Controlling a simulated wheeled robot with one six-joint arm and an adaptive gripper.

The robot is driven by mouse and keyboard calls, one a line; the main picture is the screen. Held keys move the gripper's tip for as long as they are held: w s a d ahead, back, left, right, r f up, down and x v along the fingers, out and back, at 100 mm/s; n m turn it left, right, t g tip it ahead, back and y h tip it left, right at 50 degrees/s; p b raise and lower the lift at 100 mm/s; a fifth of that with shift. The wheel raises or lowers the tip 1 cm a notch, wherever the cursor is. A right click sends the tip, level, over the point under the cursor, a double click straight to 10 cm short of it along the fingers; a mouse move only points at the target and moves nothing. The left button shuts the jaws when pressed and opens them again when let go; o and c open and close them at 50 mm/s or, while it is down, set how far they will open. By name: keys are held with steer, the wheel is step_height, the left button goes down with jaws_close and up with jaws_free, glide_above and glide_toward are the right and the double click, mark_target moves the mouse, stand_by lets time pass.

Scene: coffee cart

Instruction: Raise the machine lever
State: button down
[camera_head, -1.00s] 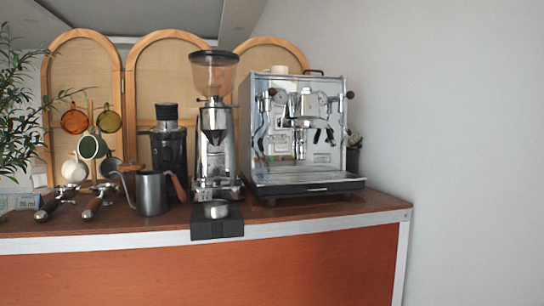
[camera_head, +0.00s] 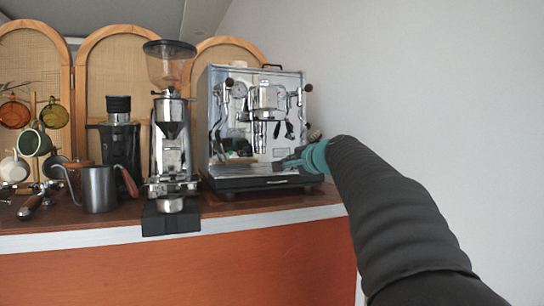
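The chrome espresso machine (camera_head: 255,155) stands on the right part of the counter. Its group head (camera_head: 267,98) sticks out from the upper front. A small dark lever (camera_head: 290,130) shows to the right of the group head, beside another dark part; both may be partly reflections. I cannot tell the lever's exact position. My gripper (camera_head: 283,163) reaches in from the right, in front of the machine's lower front and below the lever, apparently apart from it. Its fingers are small and dark against the chrome, so I cannot tell whether they are open.
A grinder (camera_head: 171,135) stands left of the machine, with a black tamping stand (camera_head: 171,222) at the counter's front edge. A black knob (camera_head: 308,88) sticks out at the machine's upper right. A wall closes the right side.

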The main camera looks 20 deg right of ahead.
mark_target(289, 128)
steer(key=w+d+r+m+p, duration=0.1)
steer(key=w+d, duration=0.1)
steer(key=w, duration=0.1)
steer(key=w+d+r+m+t+p, duration=0.1)
steer(key=w+d, duration=0.1)
steer(key=w, duration=0.1)
steer(key=w+d+r+h+p, duration=0.1)
steer(key=w+d+r+p, duration=0.1)
steer(key=w, duration=0.2)
steer(key=shift+d+m+t, duration=0.2)
steer(key=shift+m+t, duration=0.2)
steer(key=shift+w+f, duration=0.1)
steer(key=shift+f, duration=0.2)
steer(key=shift+w+a, duration=0.1)
steer(key=shift+w, duration=0.1)
steer(key=shift+s, duration=0.1)
